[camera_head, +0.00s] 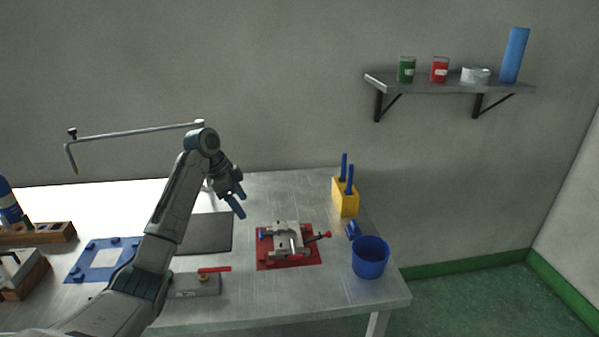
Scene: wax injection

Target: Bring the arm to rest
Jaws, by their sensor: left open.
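My left arm comes in from the lower left and rises over the metal table (330,308). Its left gripper (239,203) hangs above the table with its blue fingertips pointing down and to the right. The fingers are apart, and nothing shows between them. The gripper is above and behind a grey clamp fixture (289,240) on a red mat (306,262), apart from both. My right gripper does not show.
A yellow block (345,203) with blue-handled tools and a blue cup (370,258) stand at the table's right. A dark plate (212,233), a blue frame (79,266) and a grey block with a red lever (207,288) lie around the arm. A shelf (435,84) hangs on the wall.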

